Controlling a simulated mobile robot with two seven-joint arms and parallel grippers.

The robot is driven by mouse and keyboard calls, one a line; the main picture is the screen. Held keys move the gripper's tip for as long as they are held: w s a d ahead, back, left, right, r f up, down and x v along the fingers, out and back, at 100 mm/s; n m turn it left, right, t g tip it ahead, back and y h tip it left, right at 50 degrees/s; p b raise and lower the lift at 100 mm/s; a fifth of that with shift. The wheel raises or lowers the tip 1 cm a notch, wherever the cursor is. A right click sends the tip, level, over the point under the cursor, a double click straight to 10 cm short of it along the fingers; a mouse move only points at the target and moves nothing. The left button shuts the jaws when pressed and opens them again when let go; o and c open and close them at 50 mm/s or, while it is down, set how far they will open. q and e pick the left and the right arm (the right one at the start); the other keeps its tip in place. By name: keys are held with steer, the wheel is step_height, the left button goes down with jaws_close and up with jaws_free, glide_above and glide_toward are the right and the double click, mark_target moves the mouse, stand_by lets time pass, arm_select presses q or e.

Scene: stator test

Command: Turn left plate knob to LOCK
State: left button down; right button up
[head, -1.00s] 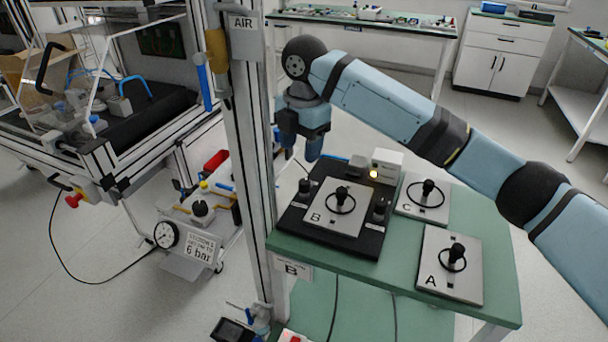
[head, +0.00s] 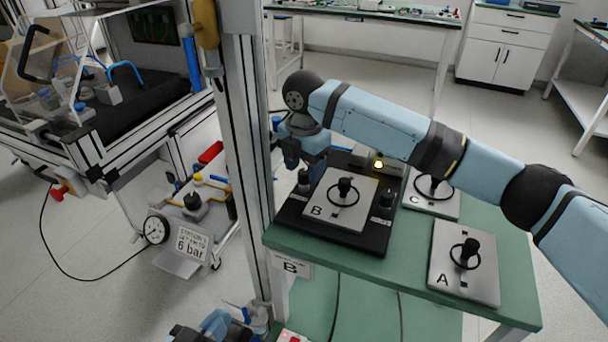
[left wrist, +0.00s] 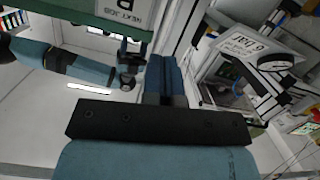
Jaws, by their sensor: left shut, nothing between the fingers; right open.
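A black base (head: 345,243) on the green table holds plate B (head: 325,215), which has a black post and ring. The left plate knob (head: 304,183), small and black, stands upright at the base's left edge; its label is too small to read. A matching right knob (head: 387,201) stands at the other side. My right gripper (head: 292,160) is open, pointing down just behind the left knob; I cannot tell whether it touches it. My left gripper (head: 245,315) is low in front of the table, partly in view; the left wrist view shows its blue fingers (left wrist: 165,75) shut and empty.
Plates A (head: 464,262) and C (head: 432,194) lie on the green table (head: 405,285) at right. An aluminium post (head: 246,150) stands at the table's left edge. A gauge (head: 156,229) and "6 bar" sign (head: 188,242) are further left.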

steer(key=shift+f, duration=0.65)
arm_select(q)
steer(key=shift+d+r, duration=0.1)
steer(key=shift+r, duration=0.2)
steer(key=shift+r, duration=0.1)
arm_select(e)
steer(key=shift+r, duration=0.1)
steer(key=c, duration=0.9)
steer(key=shift+c, duration=0.2)
